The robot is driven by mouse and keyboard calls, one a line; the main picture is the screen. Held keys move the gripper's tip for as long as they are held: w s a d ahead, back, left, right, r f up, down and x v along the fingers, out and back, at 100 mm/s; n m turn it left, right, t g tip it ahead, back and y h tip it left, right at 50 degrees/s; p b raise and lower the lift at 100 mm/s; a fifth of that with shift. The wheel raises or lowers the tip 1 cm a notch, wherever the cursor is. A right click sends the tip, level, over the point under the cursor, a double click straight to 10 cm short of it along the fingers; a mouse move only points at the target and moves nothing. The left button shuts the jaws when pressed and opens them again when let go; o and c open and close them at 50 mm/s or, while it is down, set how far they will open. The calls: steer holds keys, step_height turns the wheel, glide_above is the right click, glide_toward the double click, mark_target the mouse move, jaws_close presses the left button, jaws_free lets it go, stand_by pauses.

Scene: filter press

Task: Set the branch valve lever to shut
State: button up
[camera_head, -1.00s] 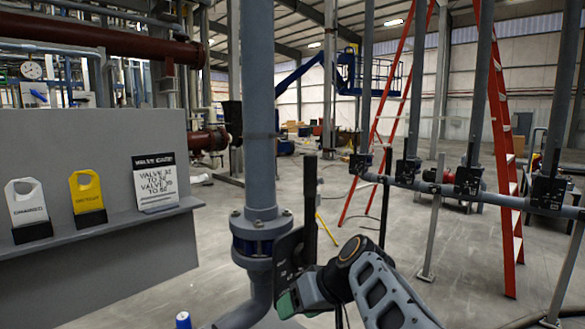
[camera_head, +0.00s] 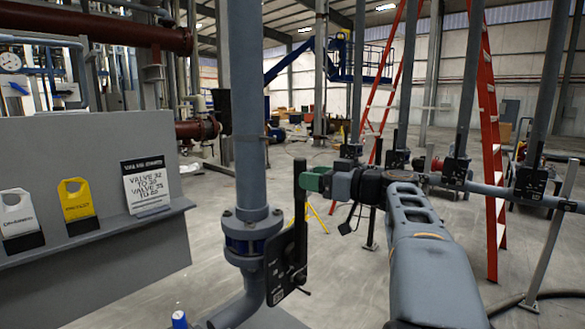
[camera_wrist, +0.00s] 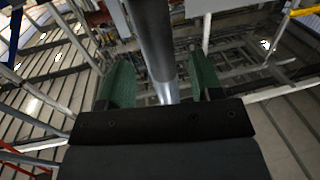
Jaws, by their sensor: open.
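A black lever (camera_head: 299,205) stands upright beside the thick grey vertical pipe (camera_head: 243,110), above a dark plate (camera_head: 285,265) at the pipe's flanged valve (camera_head: 250,235). My gripper (camera_head: 314,180) is open, with its green fingers at the right side of the lever's upper part. In the wrist view, the green fingers of my gripper (camera_wrist: 162,80) stand apart, with a grey bar (camera_wrist: 153,45) running between them in the picture. I cannot tell whether that bar is the lever or the pipe, or whether anything touches.
A grey panel with a shelf (camera_head: 100,235) at left holds a white tag (camera_head: 18,215), a yellow tag (camera_head: 77,203) and a printed sign (camera_head: 145,185). A pipe row with black valve boxes (camera_head: 455,172) runs at right, before a red ladder (camera_head: 490,150). Open floor lies between.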

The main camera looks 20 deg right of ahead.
steer(key=shift+p+x, duration=0.95)
steer(key=shift+x, duration=2.05)
